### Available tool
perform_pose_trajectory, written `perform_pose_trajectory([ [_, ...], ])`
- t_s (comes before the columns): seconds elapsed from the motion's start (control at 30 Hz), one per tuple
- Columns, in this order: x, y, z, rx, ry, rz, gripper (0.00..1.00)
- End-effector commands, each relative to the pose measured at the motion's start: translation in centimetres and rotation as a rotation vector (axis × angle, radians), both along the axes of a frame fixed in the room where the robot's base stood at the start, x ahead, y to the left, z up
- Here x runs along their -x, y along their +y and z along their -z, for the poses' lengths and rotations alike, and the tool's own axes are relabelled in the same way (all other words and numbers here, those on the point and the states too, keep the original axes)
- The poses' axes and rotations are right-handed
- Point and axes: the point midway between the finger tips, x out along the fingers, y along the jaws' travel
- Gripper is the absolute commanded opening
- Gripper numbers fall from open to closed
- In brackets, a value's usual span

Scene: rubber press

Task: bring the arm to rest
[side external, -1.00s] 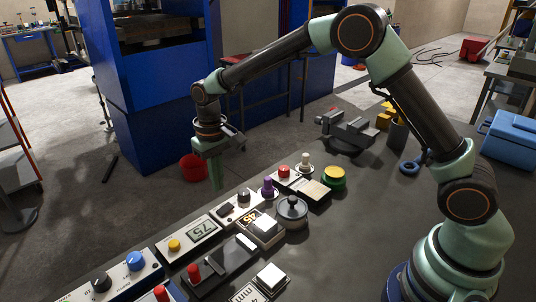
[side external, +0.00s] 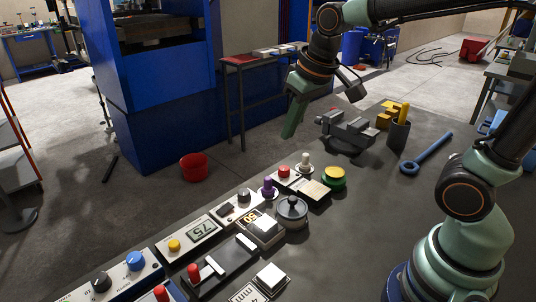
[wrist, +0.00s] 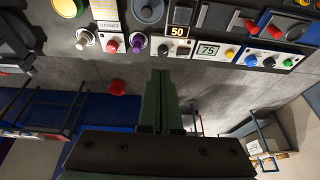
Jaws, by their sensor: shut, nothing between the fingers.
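My gripper (side external: 290,128) is in the upper middle of the side view, in the air near the table's far edge, left of the vise. Its green fingers point down and slightly left. In the wrist view the fingers (wrist: 161,88) lie close together with nothing held. They are clear of the row of controls. My arm comes in from the right side of the picture, raised above the table.
A row of control panels with a 75 display (side external: 202,229) and a 50 display (side external: 251,219) lines the table's far edge. A grey vise (side external: 347,130), a dark cup (side external: 398,134) and a blue wrench (side external: 427,153) lie to the right. A blue press (side external: 160,95) stands beyond.

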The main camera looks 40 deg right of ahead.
Motion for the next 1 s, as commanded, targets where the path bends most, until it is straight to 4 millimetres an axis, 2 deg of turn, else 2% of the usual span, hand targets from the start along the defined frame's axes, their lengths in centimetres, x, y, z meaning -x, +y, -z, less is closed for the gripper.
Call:
perform_pose_trajectory([
  [0.03, 1.2, -0.6, -0.3, 0.002, -0.029, 0.004, 0.0],
  [0.2, 4.2, -1.8, -0.3, 0.013, -0.095, 0.006, 0.0],
  [0.4, 6.0, -2.4, 0.2, 0.022, -0.138, 0.007, 0.0],
  [1.0, 6.3, -2.5, 0.4, 0.024, -0.144, 0.006, 0.0],
])
